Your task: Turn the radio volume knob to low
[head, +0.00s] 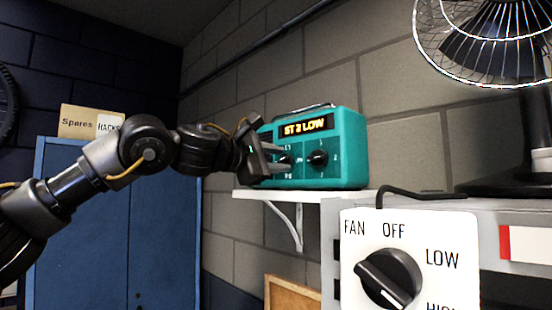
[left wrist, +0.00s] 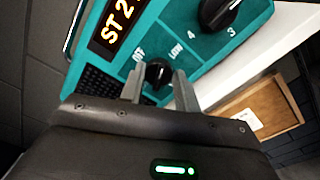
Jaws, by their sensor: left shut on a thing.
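The teal radio (head: 345,150) stands on a white wall shelf, its lit display (head: 305,125) reading "ST 2 LOW". My left gripper (head: 285,160) reaches its front from the left. In the left wrist view the left gripper (left wrist: 159,82) has one finger on each side of the small black volume knob (left wrist: 158,72), shut on it. "OFF" and "LOW" labels show beside that knob. My right gripper is not in view.
A white fan control panel (head: 440,235) with a large black knob (head: 388,279) is at the lower right. A wire-cage fan (head: 490,40) stands above it. The shelf (head: 345,195) has a bracket below. A blue cabinet (head: 95,230) carries a "Spares" box (head: 80,121).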

